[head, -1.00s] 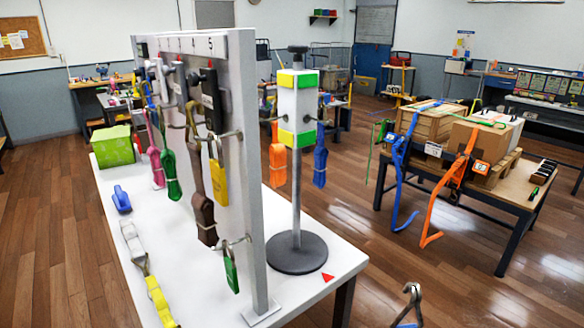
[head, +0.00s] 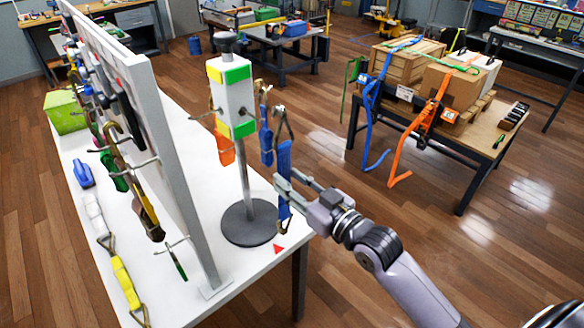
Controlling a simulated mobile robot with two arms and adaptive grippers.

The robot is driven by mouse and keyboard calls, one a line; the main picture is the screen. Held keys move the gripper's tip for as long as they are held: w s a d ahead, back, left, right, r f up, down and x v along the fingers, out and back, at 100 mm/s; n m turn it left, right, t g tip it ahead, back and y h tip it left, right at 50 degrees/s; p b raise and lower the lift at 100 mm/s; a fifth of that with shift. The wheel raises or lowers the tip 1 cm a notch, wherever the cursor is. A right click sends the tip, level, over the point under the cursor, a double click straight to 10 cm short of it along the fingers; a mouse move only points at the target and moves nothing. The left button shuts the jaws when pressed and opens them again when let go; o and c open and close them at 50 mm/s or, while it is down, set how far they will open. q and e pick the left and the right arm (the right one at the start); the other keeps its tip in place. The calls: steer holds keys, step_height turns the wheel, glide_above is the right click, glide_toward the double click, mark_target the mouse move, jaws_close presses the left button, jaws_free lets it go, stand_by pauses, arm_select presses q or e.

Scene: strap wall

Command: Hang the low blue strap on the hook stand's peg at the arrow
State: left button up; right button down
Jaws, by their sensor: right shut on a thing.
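My right gripper (head: 284,189) is shut on a blue strap (head: 285,157), which hangs upright with a metal hook (head: 282,121) at its top. The hook stand (head: 231,98) has a white head with green and yellow patches, a thin pole and a round dark base (head: 249,222). An orange strap (head: 224,146) hangs on its left side and another blue strap (head: 265,138) on its right side. The held strap is just right of that one; I cannot tell whether they touch. A red arrow (head: 278,249) lies on the white table by the base. My left gripper is out of view.
A grey panel (head: 165,150) with pegs and several hanging straps stands left of the stand. A blue clamp-like piece (head: 82,173), a yellow strap (head: 125,282) and a green box (head: 66,112) are on the white table (head: 190,296). A table with strapped boxes (head: 447,87) stands back right.

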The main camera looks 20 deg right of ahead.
mark_target(286, 178)
steer(key=shift+w, duration=0.35)
steer(key=shift+b+x, duration=0.6)
steer(key=shift+x, duration=0.6)
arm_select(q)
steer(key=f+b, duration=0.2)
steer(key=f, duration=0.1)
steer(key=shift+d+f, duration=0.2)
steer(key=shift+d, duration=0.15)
arm_select(e)
steer(key=w+a+f, duration=0.2)
steer(key=w, duration=0.4)
steer(key=shift+w, duration=0.2)
steer(key=shift+a, duration=0.15)
steer(key=c, duration=1.2)
jaws_free()
steer(key=shift+o, duration=0.2)
